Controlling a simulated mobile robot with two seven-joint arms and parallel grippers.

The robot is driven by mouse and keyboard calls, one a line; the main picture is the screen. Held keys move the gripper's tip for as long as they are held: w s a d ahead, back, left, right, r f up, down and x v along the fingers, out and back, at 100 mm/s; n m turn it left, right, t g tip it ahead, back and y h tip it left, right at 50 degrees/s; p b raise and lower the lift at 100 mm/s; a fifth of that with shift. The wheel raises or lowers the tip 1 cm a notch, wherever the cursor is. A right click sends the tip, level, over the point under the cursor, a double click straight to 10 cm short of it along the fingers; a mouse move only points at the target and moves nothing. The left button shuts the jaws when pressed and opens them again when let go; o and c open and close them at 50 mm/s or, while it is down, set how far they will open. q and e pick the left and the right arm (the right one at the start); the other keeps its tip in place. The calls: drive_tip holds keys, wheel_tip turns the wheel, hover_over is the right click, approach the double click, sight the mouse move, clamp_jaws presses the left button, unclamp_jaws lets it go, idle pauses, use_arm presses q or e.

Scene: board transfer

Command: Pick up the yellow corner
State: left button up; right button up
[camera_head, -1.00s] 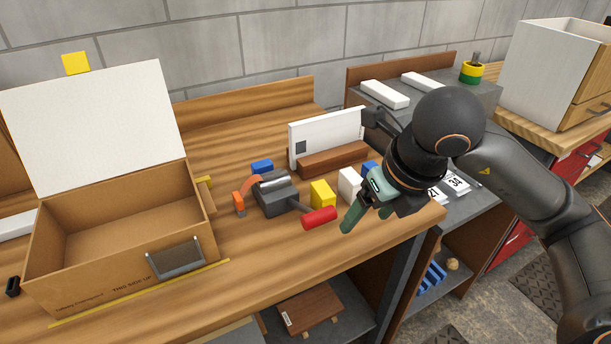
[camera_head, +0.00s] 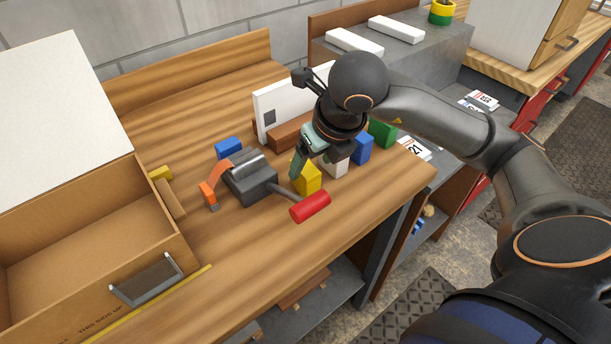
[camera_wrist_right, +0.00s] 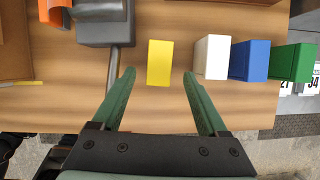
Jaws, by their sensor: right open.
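The yellow block, which I take to be the yellow corner, (camera_head: 309,180) stands on the wooden table between a grey tool with a red handle and a white block. In the right wrist view the yellow block (camera_wrist_right: 159,63) lies ahead, centred between the fingertips. My right gripper (camera_head: 306,165) is open and empty, pointing down right at the block; in the right wrist view its two green fingers (camera_wrist_right: 158,78) are spread wide on either side. Whether they touch the block is not clear. My left gripper is not in view.
The grey tool (camera_head: 250,178) with a red handle (camera_head: 310,206) lies just left. The white block (camera_head: 336,168), blue block (camera_head: 362,149) and green block (camera_head: 382,133) stand in a row to the right. A cardboard box (camera_head: 80,235) stands left. The table front is clear.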

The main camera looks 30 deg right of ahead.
sight(308, 169)
drive_tip(key=shift+x, duration=2.75)
clamp_jaws()
